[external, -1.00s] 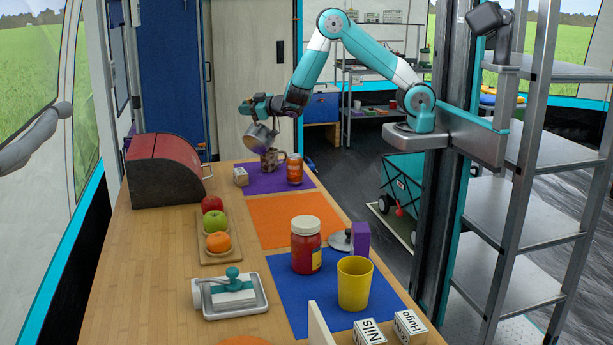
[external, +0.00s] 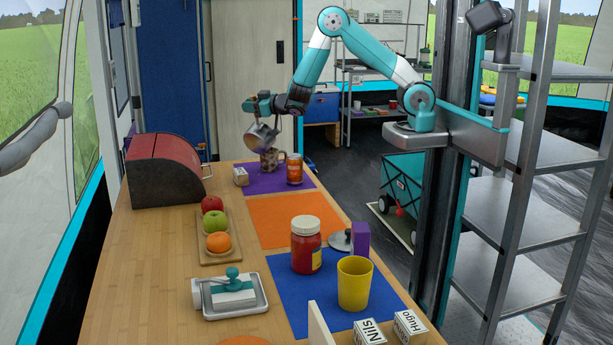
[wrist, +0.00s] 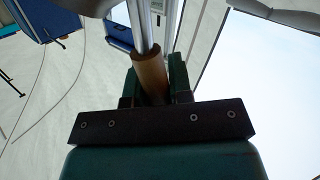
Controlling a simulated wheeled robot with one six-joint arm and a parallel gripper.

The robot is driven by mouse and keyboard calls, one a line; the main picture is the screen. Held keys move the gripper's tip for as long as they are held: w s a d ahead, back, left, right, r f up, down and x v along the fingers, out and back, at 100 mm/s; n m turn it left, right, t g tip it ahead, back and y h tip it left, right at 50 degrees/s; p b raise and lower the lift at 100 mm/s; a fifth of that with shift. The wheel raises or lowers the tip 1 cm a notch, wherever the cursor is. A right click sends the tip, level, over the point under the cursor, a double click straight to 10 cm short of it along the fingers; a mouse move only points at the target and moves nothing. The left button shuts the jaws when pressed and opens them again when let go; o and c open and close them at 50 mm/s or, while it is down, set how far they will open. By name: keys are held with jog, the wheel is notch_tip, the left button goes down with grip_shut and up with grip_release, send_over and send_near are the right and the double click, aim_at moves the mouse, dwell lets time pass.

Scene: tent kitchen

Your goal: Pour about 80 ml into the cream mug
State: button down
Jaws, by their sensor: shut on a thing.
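My gripper (external: 265,106) is shut on the handle of a metal jug (external: 262,137). In the wrist view the brown handle grip (wrist: 149,77) sits between the fingers, with part of the metal jug body (wrist: 88,6) at the top edge. The jug is tilted, mouth downward, just above a mottled cream-and-brown mug (external: 269,161). The mug stands upright on the purple mat (external: 262,184) at the far end of the table. The inside of the mug is hidden, and I cannot make out any liquid stream.
A red bread box (external: 176,165) is further left. The orange mat (external: 298,220) is clear. A yellow cup (external: 354,284) and red jar (external: 305,246) stand nearer the camera.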

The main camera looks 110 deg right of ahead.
jog(key=shift+s+d+r+m, duration=0.35)
jog(key=shift+s+d+m, duration=0.05)
jog(key=shift+s+d, duration=0.1)
